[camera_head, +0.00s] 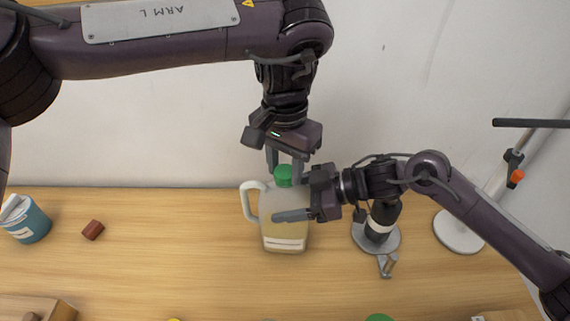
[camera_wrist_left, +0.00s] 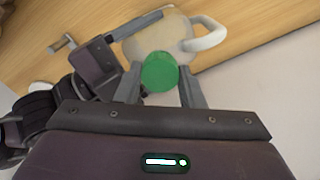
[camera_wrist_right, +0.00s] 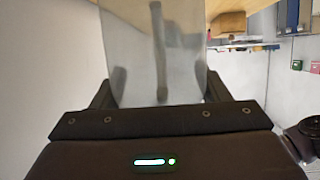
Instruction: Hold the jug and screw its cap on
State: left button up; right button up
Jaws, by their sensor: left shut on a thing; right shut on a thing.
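The jug (camera_head: 287,240) is pale and translucent with a white handle on its left, and stands upright on the wooden table. Its green cap (camera_head: 284,174) sits at the top of the jug, over the mouth; the neck and threads are hidden, so I cannot tell how it is seated. My left gripper (camera_head: 285,165) comes from above, shut on the cap, which shows between its fingers in the left wrist view (camera_wrist_left: 159,73). My right gripper (camera_head: 290,207) reaches in from the right, shut on the jug's body, which fills the space between its fingers in the right wrist view (camera_wrist_right: 150,50).
A lamp's round white base (camera_head: 459,236) is farther right. A blue tub (camera_head: 27,224) and a small red-brown block (camera_head: 93,230) lie left. The wall is behind.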

pick_arm(q)
jog(key=m, duration=1.5)
jog(key=shift+m, duration=0.3)
jog(key=m, duration=0.6)
jog(key=shift+m, duration=0.3)
jog(key=m, duration=0.6)
jog(key=shift+f+m, duration=0.1)
jog(key=shift+m, duration=0.2)
jog(key=m, duration=0.8)
jog(key=shift+m, duration=0.3)
jog(key=m, duration=0.4)
jog(key=shift+m, duration=0.4)
jog(key=o, duration=1.1)
